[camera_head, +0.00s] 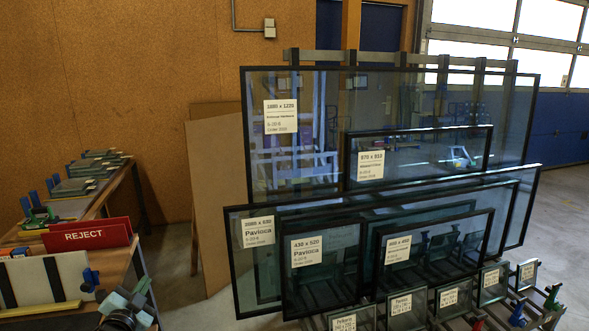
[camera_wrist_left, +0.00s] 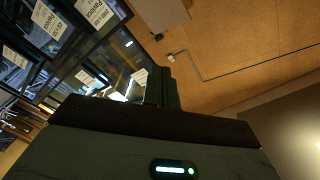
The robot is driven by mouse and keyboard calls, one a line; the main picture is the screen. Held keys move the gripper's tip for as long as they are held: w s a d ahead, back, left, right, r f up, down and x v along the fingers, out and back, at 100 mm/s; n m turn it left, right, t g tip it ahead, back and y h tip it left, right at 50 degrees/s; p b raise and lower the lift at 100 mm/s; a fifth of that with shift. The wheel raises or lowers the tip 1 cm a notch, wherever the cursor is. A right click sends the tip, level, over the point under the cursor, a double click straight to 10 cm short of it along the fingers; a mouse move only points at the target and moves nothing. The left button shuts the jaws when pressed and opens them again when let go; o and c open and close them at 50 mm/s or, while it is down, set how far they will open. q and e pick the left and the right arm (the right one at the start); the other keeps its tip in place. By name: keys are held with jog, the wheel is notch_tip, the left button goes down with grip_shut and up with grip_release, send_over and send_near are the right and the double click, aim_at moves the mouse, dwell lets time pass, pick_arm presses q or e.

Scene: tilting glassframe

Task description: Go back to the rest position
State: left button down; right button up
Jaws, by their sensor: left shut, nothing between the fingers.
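My left gripper (camera_head: 138,292) shows at the lower left of the head view, beside the table with the red sign. Its fingers are shut with nothing between them. In the left wrist view its closed fingers (camera_wrist_left: 162,88) stick up in the middle, with the glass frames beyond them to the left. The black-framed glass panes (camera_head: 385,160) stand in a rack in the middle and right of the head view, with white size labels on them. The gripper is apart from the panes. My right gripper is not in view.
A red REJECT sign (camera_head: 87,235) stands on the table at the left. A second table behind it holds stacked small panes (camera_head: 75,185). A brown board (camera_head: 215,195) leans by the wall (camera_head: 130,60). Small labelled panes (camera_head: 405,308) stand low in front. Open floor shows at right.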

pick_arm(q)
jog(key=s+d+f+n+g+h, duration=0.1)
jog(key=s+d+f+n+g, duration=0.25)
jog(key=s+f, duration=0.6)
jog(key=s+d+f+n+g+h, duration=0.15)
jog(key=s+d+f, duration=0.35)
jog(key=s+f, duration=0.5)
jog(key=s+d+f+g, duration=0.1)
jog(key=s+d, duration=0.2)
jog(key=s, duration=0.6)
jog(key=s+d+f+n+g, duration=0.1)
jog(key=s+d+f, duration=0.1)
jog(key=s, duration=0.7)
jog(key=s+d+f+g, duration=0.2)
jog(key=s+d, duration=0.2)
jog(key=s, duration=0.4)
jog(key=shift+s+d+f+n+h, duration=0.15)
jog(key=shift+s+n+h, duration=0.15)
jog(key=shift+s+h, duration=0.1)
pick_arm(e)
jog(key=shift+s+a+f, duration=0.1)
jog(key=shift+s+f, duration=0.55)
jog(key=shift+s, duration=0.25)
